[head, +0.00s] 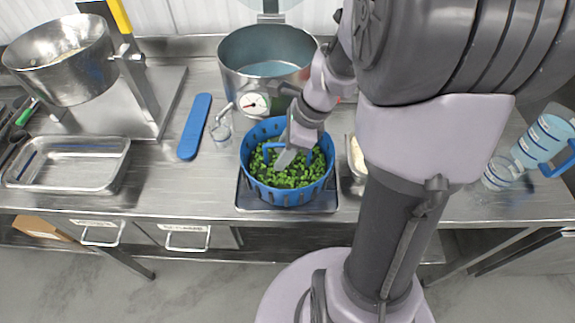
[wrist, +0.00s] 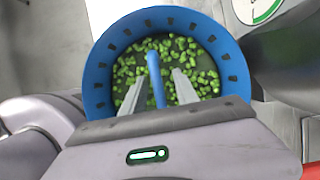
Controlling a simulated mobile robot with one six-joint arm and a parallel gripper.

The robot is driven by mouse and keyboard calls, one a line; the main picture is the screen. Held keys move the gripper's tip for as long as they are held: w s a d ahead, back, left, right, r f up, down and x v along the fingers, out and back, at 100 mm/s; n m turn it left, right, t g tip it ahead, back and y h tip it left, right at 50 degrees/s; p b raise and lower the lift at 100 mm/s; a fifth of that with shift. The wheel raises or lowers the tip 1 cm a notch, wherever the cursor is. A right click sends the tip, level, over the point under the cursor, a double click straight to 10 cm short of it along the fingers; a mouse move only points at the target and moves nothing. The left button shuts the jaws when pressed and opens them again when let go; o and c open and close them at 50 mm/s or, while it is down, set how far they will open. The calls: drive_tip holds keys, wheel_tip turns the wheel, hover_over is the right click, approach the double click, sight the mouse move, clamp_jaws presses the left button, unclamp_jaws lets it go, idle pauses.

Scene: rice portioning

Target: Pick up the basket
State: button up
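The blue basket (head: 287,194) is round with slotted walls and holds green pieces. It stands upright on a dark flat plate (head: 325,203) at the middle of the counter. It also shows in the wrist view (wrist: 98,72), where its blue handle bar (wrist: 154,66) points up the picture between my two fingers. My gripper (head: 287,157) reaches down over the basket from above, and it shows in the wrist view (wrist: 159,80) too. The fingers are apart, one on each side of the handle, with gaps visible. Whether either finger touches the handle is unclear.
A steel pot (head: 240,80) with a dial gauge stands just behind the basket. A steel tray (head: 65,188) is further left. A partly hidden steel container (head: 352,183) is close on the right.

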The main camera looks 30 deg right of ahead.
drive_tip(key=shift+f, duration=0.3)
clamp_jaws()
idle(0.3)
idle(1.2)
